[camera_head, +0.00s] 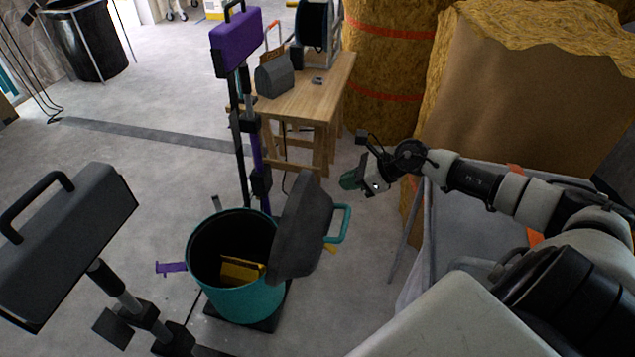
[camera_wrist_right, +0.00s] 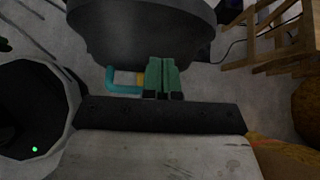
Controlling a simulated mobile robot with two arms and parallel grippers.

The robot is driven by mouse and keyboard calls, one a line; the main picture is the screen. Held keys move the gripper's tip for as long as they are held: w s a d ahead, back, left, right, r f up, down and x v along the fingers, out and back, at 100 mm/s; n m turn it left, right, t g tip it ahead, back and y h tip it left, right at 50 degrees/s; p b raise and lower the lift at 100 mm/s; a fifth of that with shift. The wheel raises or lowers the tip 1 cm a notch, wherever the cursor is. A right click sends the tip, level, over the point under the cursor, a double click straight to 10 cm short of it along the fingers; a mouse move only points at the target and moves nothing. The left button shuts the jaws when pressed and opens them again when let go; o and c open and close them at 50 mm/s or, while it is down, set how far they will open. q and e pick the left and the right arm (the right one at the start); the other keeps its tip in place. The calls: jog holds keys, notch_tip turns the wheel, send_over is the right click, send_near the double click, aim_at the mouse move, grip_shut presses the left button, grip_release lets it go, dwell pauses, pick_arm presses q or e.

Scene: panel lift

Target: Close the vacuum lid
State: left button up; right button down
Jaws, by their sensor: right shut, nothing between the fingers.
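The vacuum is a teal drum (camera_head: 240,298) with an open top and a yellow block-shaped thing inside. Its dark grey lid (camera_head: 303,225) stands open and upright at the drum's right side, with a teal handle (camera_head: 343,224) facing right. My right gripper (camera_head: 352,181) is shut and empty, above and to the right of the lid, apart from it in the head view. In the right wrist view the green fingers (camera_wrist_right: 162,76) are together, with the lid (camera_wrist_right: 135,30) beyond them and the teal handle (camera_wrist_right: 122,84) just to their left. My left gripper is not in view.
A wooden workbench (camera_head: 312,98) with a grey toolbox stands behind the drum. A purple-headed stand (camera_head: 236,42) rises behind it, and a dark-headed stand (camera_head: 65,240) is at the left front. A grey-sided bin (camera_head: 470,215) is under my right arm. Open floor lies left.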

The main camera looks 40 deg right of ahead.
aim_at(306, 186)
jog(key=x, duration=0.5)
jog(key=shift+w+a+r, duration=0.4)
jog(key=shift+w+a, duration=0.45)
jog(key=shift+w, duration=0.2)
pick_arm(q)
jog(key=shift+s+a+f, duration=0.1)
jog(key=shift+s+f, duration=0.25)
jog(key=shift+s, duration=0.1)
pick_arm(e)
jog(key=shift+w+a, duration=0.35)
jog(key=shift+w, duration=0.05)
pick_arm(q)
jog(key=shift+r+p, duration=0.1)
jog(key=shift+p, duration=0.25)
pick_arm(e)
jog(key=shift+r, duration=0.1)
